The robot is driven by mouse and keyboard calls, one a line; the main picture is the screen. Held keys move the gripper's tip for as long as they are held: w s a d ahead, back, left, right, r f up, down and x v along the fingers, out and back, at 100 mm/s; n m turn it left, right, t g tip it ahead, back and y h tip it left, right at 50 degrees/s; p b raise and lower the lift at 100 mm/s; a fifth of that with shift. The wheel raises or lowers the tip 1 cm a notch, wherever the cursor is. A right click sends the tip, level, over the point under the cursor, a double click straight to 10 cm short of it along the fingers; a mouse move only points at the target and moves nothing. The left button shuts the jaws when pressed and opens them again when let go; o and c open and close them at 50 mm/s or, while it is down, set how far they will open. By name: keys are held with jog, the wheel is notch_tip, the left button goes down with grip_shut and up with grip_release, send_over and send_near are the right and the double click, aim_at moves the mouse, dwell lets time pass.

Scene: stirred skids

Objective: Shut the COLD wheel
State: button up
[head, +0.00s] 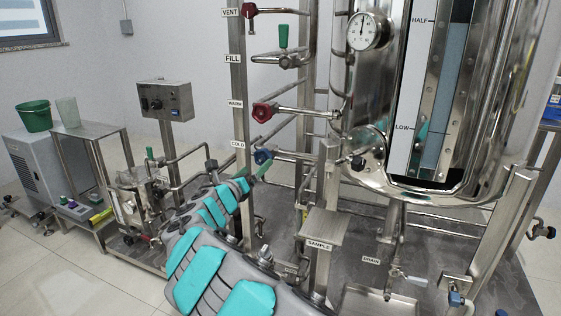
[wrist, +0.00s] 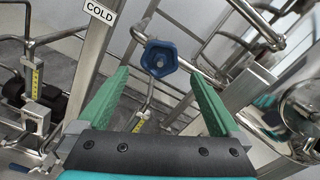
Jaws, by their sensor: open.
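The COLD wheel is a blue handwheel (head: 263,156) on a steel pipe, beside the COLD label (head: 238,144) on the post. In the wrist view the blue wheel (wrist: 160,58) shows just beyond and between my green fingertips, with the COLD label (wrist: 100,12) at upper left. My gripper (head: 253,173) is open and empty, just below and in front of the wheel. It also shows in the wrist view (wrist: 156,75), with a finger on each side of the wheel's line. Whether a finger touches the wheel I cannot tell.
A red WARM wheel (head: 265,112) sits on the pipe above. The label post (head: 237,80) stands close left of the blue wheel. A SAMPLE box (head: 324,226) on a post and the large steel tank (head: 375,90) are to the right.

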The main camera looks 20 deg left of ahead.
aim_at(262, 160)
jog(key=w, duration=0.6)
jog(key=shift+w+d, duration=0.2)
jog(key=shift+w, duration=0.3)
jog(key=c, duration=1.3)
